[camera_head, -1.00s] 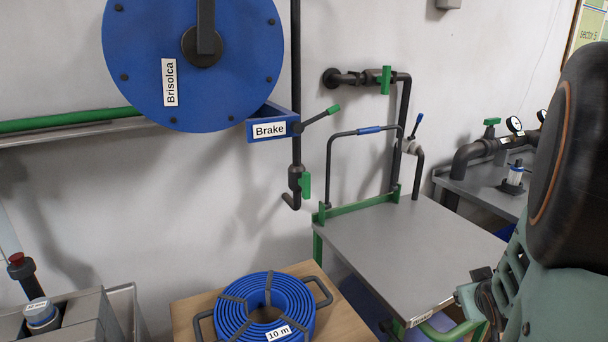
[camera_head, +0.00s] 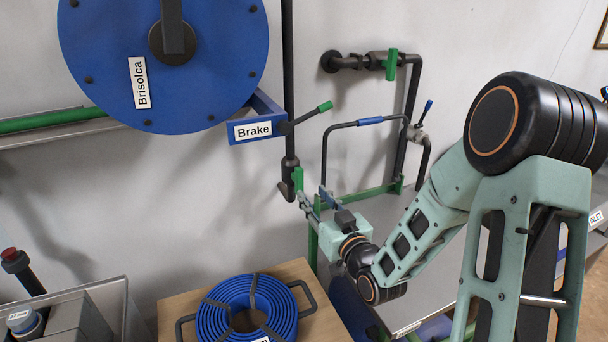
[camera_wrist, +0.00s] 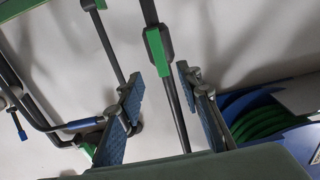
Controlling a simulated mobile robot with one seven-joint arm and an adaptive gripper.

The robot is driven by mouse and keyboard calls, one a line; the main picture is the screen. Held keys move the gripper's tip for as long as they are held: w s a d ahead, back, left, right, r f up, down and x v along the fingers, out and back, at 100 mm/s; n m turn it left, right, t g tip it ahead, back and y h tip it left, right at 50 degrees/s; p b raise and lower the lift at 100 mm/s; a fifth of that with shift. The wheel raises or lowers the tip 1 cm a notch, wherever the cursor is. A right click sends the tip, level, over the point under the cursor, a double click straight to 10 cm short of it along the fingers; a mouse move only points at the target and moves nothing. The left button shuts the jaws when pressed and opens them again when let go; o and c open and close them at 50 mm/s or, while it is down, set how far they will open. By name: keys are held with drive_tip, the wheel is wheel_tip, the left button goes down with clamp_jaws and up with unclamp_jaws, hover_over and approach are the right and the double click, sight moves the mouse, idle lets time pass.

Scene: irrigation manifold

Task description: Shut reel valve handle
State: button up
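The green reel valve handle (camera_head: 298,179) stands upright beside the lower end of the dark pipe that runs down to the right of the blue reel. In the wrist view the green handle (camera_wrist: 160,50) lies along the pipe, beyond the gap between the fingertips. My gripper (camera_head: 313,199) is just right of and below the handle in the head view. Its two fingers (camera_wrist: 160,80) are spread apart with nothing between their pads. The handle looks apart from the fingers, though the exact distance is hard to tell.
The blue reel (camera_head: 215,60) and the Brake box with its green-tipped lever (camera_head: 310,114) are above left. A bent pipe with a blue sleeve (camera_head: 369,121) stands to the right. A coiled blue hose (camera_head: 212,315) lies on a wooden table below.

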sight(301, 180)
drive_tip(key=x, duration=0.9)
drive_tip(key=shift+w+a, duration=0.2)
drive_tip(key=shift+w, duration=0.15)
drive_tip(key=shift+c, duration=0.5)
clamp_jaws()
